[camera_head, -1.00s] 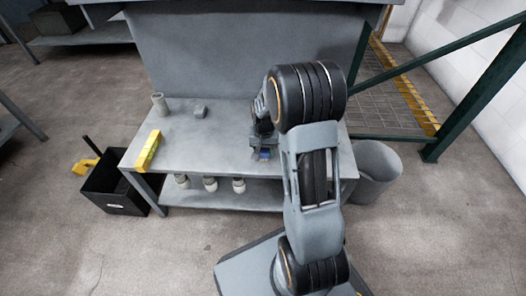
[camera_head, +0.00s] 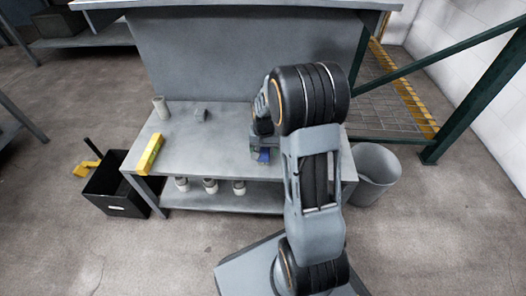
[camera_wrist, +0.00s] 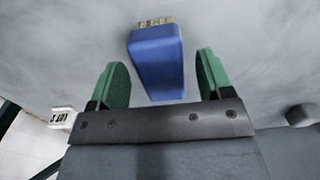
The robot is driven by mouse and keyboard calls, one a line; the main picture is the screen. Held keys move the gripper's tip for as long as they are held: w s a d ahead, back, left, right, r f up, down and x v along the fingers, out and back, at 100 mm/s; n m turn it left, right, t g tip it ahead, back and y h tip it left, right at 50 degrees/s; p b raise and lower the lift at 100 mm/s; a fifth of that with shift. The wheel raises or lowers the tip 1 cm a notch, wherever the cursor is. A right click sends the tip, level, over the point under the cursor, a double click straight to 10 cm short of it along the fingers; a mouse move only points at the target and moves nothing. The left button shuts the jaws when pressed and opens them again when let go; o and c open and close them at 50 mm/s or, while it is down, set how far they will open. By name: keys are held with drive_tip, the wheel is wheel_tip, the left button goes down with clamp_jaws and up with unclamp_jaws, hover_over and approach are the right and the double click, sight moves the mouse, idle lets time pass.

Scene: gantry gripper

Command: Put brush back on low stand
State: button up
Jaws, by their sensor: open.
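The brush has a blue handle (camera_wrist: 156,62) with a strip of pale bristles at its far end in the wrist view. It lies on the grey top of a low stand (camera_head: 220,135). In the head view a bit of its blue (camera_head: 264,155) shows beside my wrist. My gripper (camera_wrist: 160,78) is open, with a green finger on each side of the handle's near part and a gap on both sides. In the head view my arm hides most of the gripper.
A yellow block (camera_head: 148,153), a grey cup (camera_head: 161,108) and a small grey block (camera_head: 201,115) are on the stand's left part. Several jars stand on the lower shelf. A black bin (camera_head: 115,205) is at left, a grey bin (camera_head: 376,172) at right.

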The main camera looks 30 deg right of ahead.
sight(264, 150)
wheel_tip(264, 150, up, 10)
drive_tip(key=p, duration=0.4)
drive_tip(key=s+a+r+n+t, duration=0.1)
drive_tip(key=s+a+r+n, duration=0.2)
drive_tip(key=s, duration=0.4)
drive_tip(key=s+a+r+n+t, duration=0.2)
drive_tip(key=s+a+r, duration=0.3)
drive_tip(key=s, duration=0.3)
drive_tip(key=shift+s+a+r+n, duration=0.2)
drive_tip(key=shift+a+n, duration=0.2)
drive_tip(key=shift+a, duration=0.3)
drive_tip(key=w+p+v, duration=0.2)
drive_tip(key=p+v, duration=0.8)
drive_tip(key=v, duration=0.1)
drive_tip(key=w+r+p+v, duration=0.1)
drive_tip(key=w+p+v, duration=0.2)
drive_tip(key=p+v, duration=0.7)
drive_tip(key=w+r+p+v, duration=0.1)
drive_tip(key=w+p+v, duration=0.2)
drive_tip(key=p+v, duration=0.8)
drive_tip(key=shift+s+a+r+t+p, duration=0.3)
drive_tip(key=shift+s+a+r+p, duration=0.1)
drive_tip(key=shift+s+a, duration=0.1)
